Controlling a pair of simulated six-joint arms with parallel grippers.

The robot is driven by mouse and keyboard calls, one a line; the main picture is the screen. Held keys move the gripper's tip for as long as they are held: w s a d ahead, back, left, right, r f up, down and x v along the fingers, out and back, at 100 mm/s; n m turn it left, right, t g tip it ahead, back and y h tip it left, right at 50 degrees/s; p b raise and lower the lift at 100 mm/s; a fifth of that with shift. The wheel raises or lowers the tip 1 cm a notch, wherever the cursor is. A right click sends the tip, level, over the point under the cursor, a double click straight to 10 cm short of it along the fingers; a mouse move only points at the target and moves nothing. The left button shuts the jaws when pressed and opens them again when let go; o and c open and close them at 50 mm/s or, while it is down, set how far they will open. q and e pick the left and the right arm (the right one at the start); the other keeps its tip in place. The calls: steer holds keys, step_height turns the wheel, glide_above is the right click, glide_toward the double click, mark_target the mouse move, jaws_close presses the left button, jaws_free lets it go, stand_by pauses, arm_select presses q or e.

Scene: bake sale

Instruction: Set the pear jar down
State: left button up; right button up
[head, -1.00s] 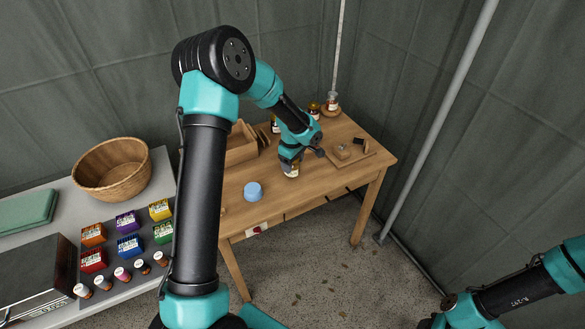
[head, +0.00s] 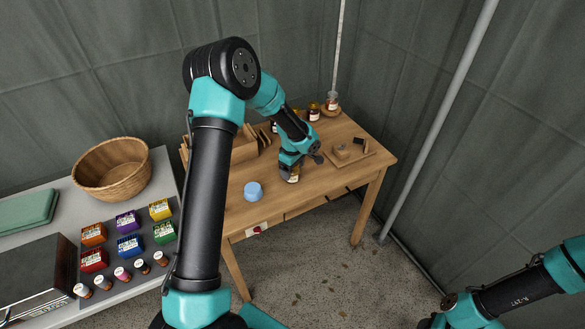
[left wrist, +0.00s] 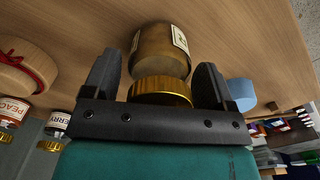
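The jar (head: 294,179) at my left gripper is taken as the pear jar; its label is not readable. In the left wrist view the jar (left wrist: 160,45) has a gold lid and a pale label. It is upright at the wooden table top (head: 320,188), and appears to stand on it. My left gripper (head: 291,172) is over the jar, with its fingers (left wrist: 158,75) on either side of the lid. Gaps show between the fingers and the jar, so the gripper looks open. My right arm shows at lower right, but its gripper is out of frame.
A blue round object (head: 253,191) stands left of the jar. A wooden tray (head: 362,157) with small items lies to the right. Other jars (head: 313,112) stand at the back. A wicker basket (head: 112,168) and colourful boxes (head: 130,246) are on the left table.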

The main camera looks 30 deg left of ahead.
arm_select(q)
steer(key=shift+o, duration=0.9)
steer(key=shift+r, duration=0.1)
step_height(320, 180, up, 12)
steer(key=shift+r, duration=0.1)
